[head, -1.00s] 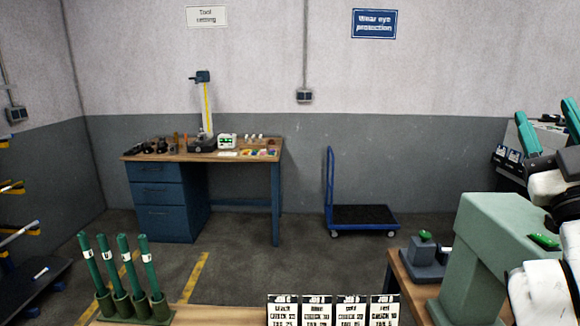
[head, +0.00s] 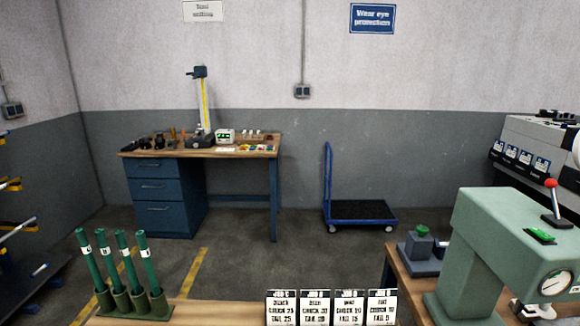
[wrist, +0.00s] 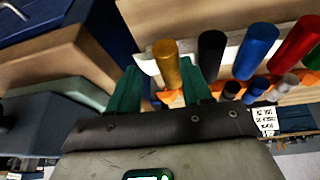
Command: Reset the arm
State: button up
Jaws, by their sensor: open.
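My gripper (wrist: 166,88) shows in the wrist view with its two green fingers apart, so it is open. A gold cylinder (wrist: 167,66) appears in the gap between the fingers; I cannot tell how near it is. Black (wrist: 211,55), blue (wrist: 256,52) and red (wrist: 296,45) cylinders stand in a row to its right. In the head view the gripper is out of sight; only a small white part of my arm shows at the bottom right edge.
A green press-like machine (head: 480,240) with a red-knobbed lever (head: 551,184) stands at the right. Several green tubes in a holder (head: 132,304) and job cards (head: 315,306) are at the front. Behind are a workbench (head: 164,190), a blue trolley (head: 360,213) and open floor.

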jog(key=s+f+g, duration=0.4)
jog(key=s, duration=0.6)
jog(key=shift+t+y, duration=0.3)
jog(key=shift+y, duration=0.1)
jog(key=f+b, duration=0.2)
jog(key=a+f+b, duration=0.1)
jog(key=f+b, duration=0.2)
jog(key=shift+w+a+b, duration=0.1)
jog(key=shift+w+b, duration=0.05)
jog(key=shift+b, duration=0.15)
